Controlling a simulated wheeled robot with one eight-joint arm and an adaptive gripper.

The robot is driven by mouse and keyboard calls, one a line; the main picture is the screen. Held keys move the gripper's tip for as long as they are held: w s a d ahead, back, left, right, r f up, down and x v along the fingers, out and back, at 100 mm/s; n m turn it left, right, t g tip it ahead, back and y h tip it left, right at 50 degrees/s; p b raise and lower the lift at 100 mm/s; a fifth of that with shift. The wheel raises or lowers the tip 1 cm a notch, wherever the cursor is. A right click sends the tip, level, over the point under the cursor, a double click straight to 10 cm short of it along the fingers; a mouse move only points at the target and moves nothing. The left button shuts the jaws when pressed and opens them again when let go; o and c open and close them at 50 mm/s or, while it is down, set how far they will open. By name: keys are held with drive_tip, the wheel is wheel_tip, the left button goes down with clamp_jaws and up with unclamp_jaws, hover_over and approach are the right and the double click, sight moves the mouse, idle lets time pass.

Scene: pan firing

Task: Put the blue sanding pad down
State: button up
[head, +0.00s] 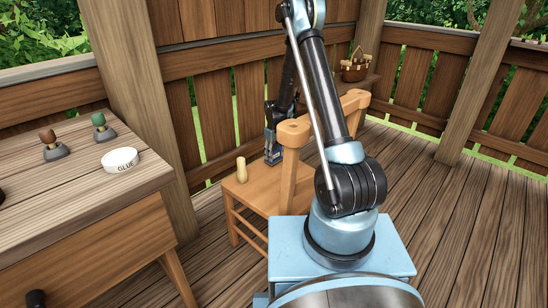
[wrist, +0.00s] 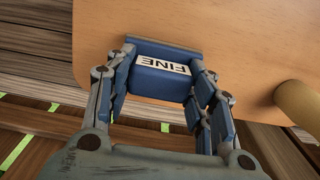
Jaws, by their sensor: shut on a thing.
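The blue sanding pad (wrist: 150,83) with a white "FINE" label is between the fingers of my gripper (wrist: 162,70) in the wrist view. My gripper is shut on it. The pad is over the wooden chair seat (wrist: 235,35), close to its edge; I cannot tell whether it touches the seat. In the head view my gripper (head: 272,152) points down at the back part of the chair seat (head: 262,192), behind the chair's backrest post. The pad is hard to make out there.
A pale wooden peg (head: 241,171) stands on the seat left of my gripper; it also shows in the wrist view (wrist: 298,102). The chair backrest (head: 294,165) is close on the right.

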sight(274, 152)
drive_tip(key=shift+f, duration=0.5)
drive_tip(key=o, duration=1.6)
drive_tip(key=shift+f, duration=0.1)
drive_tip(key=shift+c, duration=0.2)
wheel_tip(274, 152, up, 12)
